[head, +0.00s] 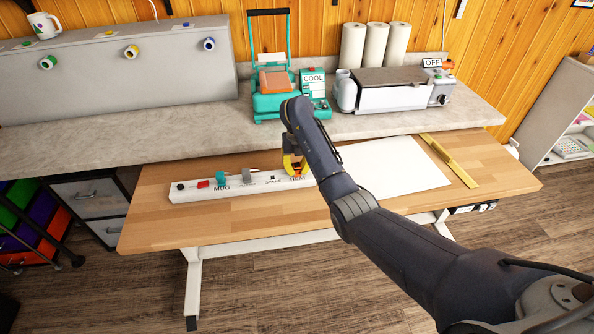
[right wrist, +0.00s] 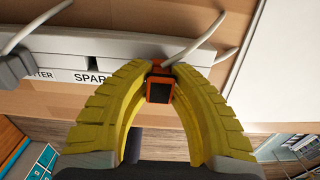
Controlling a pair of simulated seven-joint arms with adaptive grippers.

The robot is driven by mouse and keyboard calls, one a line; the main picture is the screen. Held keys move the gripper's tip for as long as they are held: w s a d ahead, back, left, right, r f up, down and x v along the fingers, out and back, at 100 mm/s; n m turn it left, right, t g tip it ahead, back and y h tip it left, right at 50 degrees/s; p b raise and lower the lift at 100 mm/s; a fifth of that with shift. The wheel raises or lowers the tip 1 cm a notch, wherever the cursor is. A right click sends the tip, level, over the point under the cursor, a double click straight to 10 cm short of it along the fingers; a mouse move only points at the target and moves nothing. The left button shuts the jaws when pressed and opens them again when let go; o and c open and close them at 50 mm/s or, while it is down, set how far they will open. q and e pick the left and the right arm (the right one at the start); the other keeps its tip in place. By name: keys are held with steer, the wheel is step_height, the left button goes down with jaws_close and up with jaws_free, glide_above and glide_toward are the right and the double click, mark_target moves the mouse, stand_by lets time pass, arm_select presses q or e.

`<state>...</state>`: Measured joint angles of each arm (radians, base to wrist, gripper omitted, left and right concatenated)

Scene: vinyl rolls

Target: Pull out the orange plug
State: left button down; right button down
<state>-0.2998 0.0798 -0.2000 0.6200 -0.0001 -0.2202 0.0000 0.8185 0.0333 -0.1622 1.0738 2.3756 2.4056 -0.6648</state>
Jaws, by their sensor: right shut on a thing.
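The orange plug (right wrist: 159,86) has a dark end face and sits between the yellow fingertips of my right gripper (right wrist: 160,72) in the right wrist view. The fingers are shut on it. In the head view my right gripper (head: 294,165) is at the right part of the white power strip (head: 240,188), by the HEAT label, and mostly hides the plug. In the wrist view the plug overlaps the lower edge of the strip (right wrist: 120,60); I cannot tell whether it is still seated. A pale cable runs up right from behind it. My left gripper is not in view.
The strip also holds a teal plug (head: 220,176) and a grey plug (head: 247,175). A white sheet (head: 395,165) and a yellow ruler (head: 449,160) lie right on the wooden table (head: 160,225). A teal press (head: 272,95) stands on the grey counter behind.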

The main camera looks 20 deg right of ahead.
mark_target(297, 165)
steer(key=shift+r, duration=0.15)
steer(key=shift+r, duration=2.1)
steer(key=shift+r, duration=0.15)
